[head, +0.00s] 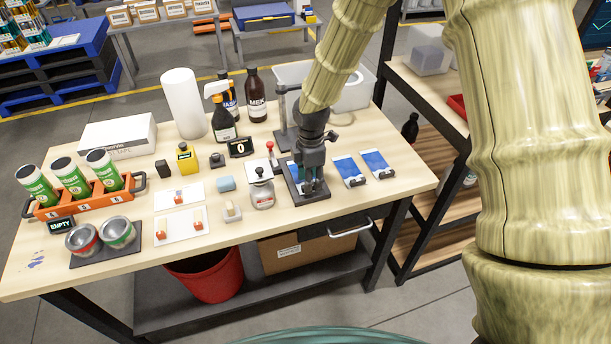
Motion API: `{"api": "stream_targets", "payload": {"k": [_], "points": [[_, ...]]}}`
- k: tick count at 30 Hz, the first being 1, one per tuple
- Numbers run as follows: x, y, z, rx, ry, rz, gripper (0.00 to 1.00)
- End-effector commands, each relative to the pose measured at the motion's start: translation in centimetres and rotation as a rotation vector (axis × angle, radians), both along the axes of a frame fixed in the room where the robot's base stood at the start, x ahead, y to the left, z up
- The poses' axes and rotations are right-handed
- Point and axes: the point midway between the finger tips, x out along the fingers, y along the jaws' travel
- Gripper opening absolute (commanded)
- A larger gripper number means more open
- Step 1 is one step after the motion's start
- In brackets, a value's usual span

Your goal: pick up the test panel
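Two blue-and-white panels, one at the left (349,167) and one at the right (376,161), lie side by side at the right of the table, each with a small dark piece at its front edge. A dark flat base (294,193) lies to their left, with a bit of blue and white showing on it, mostly hidden by my gripper. My gripper (311,187) points down over this base. The fingers are small and dark against it, so I cannot tell whether they are open or shut, or touch anything. I cannot tell which panel is the test panel.
On the wooden table (356,205), a small jar (262,194) and a red-knobbed device (270,155) stand left of my gripper. Bottles (255,98), a spray bottle (222,118) and a grey bin (350,97) stand behind. The front right corner is clear.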

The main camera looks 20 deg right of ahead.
Motion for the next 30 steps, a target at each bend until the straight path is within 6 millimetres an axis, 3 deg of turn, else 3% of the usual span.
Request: {"api": "stream_targets", "payload": {"k": [7,16,17,23,30], "points": [[0.0,0.0,-1.8,-0.001,0.001,0.001,0.39],[0.0,0.1,-2.2,0.0,0.0,0.001,0.39],[0.0,0.1,-2.2,0.0,0.0,0.001,0.37],[0.0,0.1,-2.2,0.0,0.0,0.001,0.01],[0.0,0.1,-2.2,0.0,0.0,0.001,0.0]]}}
